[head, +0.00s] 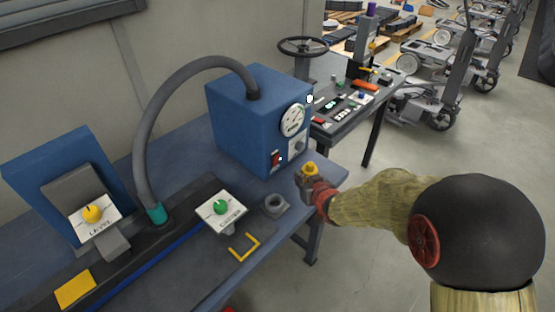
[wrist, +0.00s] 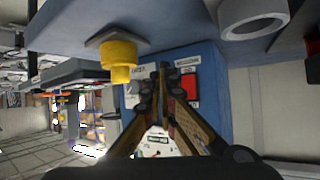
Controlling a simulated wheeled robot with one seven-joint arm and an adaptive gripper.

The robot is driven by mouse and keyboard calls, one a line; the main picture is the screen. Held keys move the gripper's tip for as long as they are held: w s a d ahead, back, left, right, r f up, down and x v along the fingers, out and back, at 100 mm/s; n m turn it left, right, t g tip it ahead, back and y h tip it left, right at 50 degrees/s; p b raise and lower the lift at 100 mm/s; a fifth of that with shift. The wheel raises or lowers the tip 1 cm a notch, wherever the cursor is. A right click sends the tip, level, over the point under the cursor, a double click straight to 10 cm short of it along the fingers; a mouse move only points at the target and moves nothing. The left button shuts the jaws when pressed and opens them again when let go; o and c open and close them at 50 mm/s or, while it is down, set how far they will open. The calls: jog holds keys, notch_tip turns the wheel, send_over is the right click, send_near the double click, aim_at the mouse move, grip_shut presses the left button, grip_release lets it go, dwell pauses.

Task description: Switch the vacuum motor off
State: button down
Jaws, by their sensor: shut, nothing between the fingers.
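The blue vacuum unit (head: 245,115) stands on the bench with a grey hose rising from its top. Its front carries a round gauge (head: 292,119), a red switch (head: 276,160) and a pale plate with a grey knob (head: 299,146). In the wrist view the red switch (wrist: 190,88) sits on a white labelled plate, just right of my fingertips. My gripper (wrist: 160,78) is shut and empty, pointing at the blue front between the red switch and the other plate. Contact cannot be told. In the head view my gripper (head: 307,186) is at the bench's right edge.
A yellow knob (wrist: 118,60) on a grey base is close beside my gripper. A grey ring (head: 273,205) stands on the bench. Yellow (head: 92,213) and green (head: 221,207) knobs on white plates stand left. A second bench with controls (head: 360,105) stands behind.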

aim_at(279, 162)
jog(key=shift+w+a+r+b, duration=0.15)
jog(key=shift+w+a+b, duration=0.15)
jog(key=shift+w+a, duration=0.45)
jog(key=shift+w+a+r+b, duration=0.1)
jog(key=shift+w+a+b, duration=0.15)
jog(key=shift+w+a, duration=0.55)
jog(key=shift+w+a+r+b, duration=0.15)
jog(key=shift+w+a+b, duration=0.25)
jog(key=shift+a, duration=0.65)
jog(key=shift+w+a, duration=0.1)
jog(key=shift+w, duration=0.05)
jog(key=shift+w+a, duration=0.15)
jog(key=shift+a, duration=0.1)
jog(key=shift+w+a+r, duration=0.1)
jog(key=shift+w+a, duration=0.1)
jog(key=shift+a, duration=0.05)
dwell(0.4)
jog(key=shift+s+d, duration=0.45)
jog(key=shift+d, duration=0.15)
jog(key=shift+s+d+f+p, duration=0.2)
jog(key=shift+s+d+p, duration=0.2)
jog(key=shift+s+d, duration=0.5)
jog(key=shift+s+d+f+p, duration=0.2)
jog(key=shift+s+d+p, duration=0.35)
jog(key=shift+d, duration=0.55)
jog(key=shift+s, duration=0.1)
